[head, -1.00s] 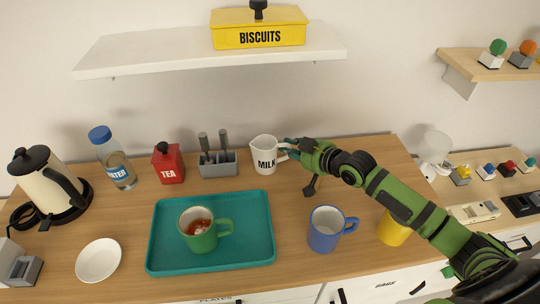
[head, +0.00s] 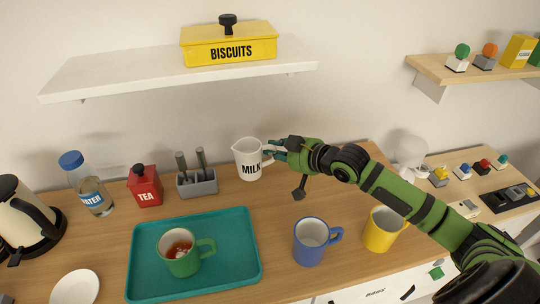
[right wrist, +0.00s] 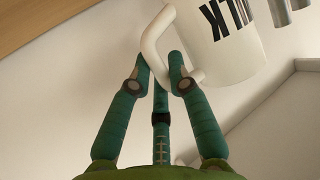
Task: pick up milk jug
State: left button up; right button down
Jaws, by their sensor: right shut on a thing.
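The white milk jug (head: 248,160), marked MILK, is upright at the back of the desk, right of the grey cutlery holder. My right gripper (head: 271,150) is at the right side of the jug, shut on its handle. In the right wrist view the jug (right wrist: 222,45) shows at the top, with its handle between the teal fingertips of the gripper (right wrist: 160,68). Whether the jug's base touches the desk is hard to tell. My left gripper is not in view.
A teal tray (head: 240,272) holds a green mug (head: 180,262). A blue mug (head: 308,247) and a yellow mug (head: 381,236) stand in front of my right arm. The cutlery holder (head: 198,185) is left of the jug. A white shelf (head: 110,78) hangs above.

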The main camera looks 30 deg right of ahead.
jog(key=w+d+r+v, duration=0.1)
jog(key=v, duration=1)
jog(key=shift+d+r, duration=0.35)
